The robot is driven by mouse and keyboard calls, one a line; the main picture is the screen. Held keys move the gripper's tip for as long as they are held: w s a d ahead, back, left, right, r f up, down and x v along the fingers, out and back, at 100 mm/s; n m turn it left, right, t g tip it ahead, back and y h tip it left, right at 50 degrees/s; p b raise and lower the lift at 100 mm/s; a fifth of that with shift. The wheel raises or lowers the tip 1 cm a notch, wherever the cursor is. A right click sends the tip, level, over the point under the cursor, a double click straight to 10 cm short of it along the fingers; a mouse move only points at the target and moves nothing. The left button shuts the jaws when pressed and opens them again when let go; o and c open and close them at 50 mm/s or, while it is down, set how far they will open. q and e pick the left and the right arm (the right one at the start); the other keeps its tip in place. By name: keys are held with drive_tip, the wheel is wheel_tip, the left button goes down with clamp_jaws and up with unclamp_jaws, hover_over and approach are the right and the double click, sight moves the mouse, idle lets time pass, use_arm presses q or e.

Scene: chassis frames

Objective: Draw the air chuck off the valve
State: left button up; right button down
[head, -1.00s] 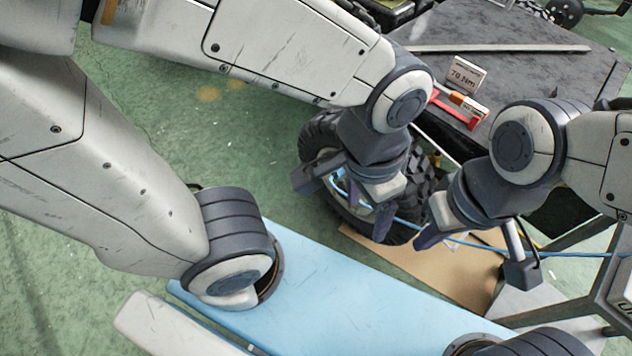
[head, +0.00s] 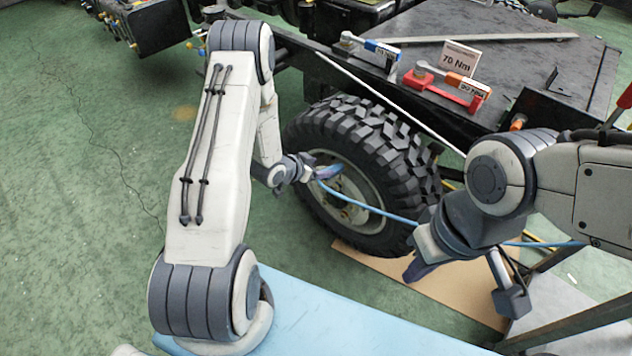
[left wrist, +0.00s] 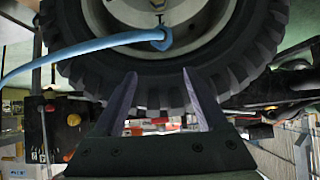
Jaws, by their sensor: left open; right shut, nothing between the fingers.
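The wheel (head: 365,165) has a chunky black tyre and a pale rim, and stands beside the dark chassis. A blue air hose (head: 365,205) runs from the rim area to the right, behind my right gripper. In the left wrist view, the hose (left wrist: 95,48) ends in a blue air chuck (left wrist: 160,38) at the rim, beside a small dark stem; whether it is seated on the valve I cannot tell. My left gripper (head: 328,173) is open and empty at the rim's left side; its spread fingers (left wrist: 160,88) face the tyre, apart from the chuck. My right gripper (head: 412,272) is shut and empty, right of the wheel.
A dark bench top (head: 510,60) holds a 70 Nm sign (head: 459,59), a red-and-orange tool (head: 450,88) and a blue-handled tool (head: 372,48). A cardboard sheet (head: 440,285) lies below the wheel. A light blue surface (head: 340,320) is in front. Green floor at left is open.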

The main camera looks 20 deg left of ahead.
sight(330, 168)
use_arm(q)
drive_tip(key=shift+t, duration=0.3)
drive_tip(key=w+f+b, duration=0.1)
drive_tip(key=f, duration=0.1)
drive_tip(key=w+f+b, duration=0.2)
drive_tip(key=w+d+f+b, duration=0.1)
drive_tip(key=w+f+b, duration=0.1)
drive_tip(key=shift+f, duration=0.15)
drive_tip(key=shift+b+x, duration=0.4)
drive_tip(key=shift+x, duration=0.5)
clamp_jaws()
drive_tip(key=shift+p+v, duration=1.55)
drive_tip(key=shift+v, duration=0.8)
drive_tip(key=shift+r, duration=0.2)
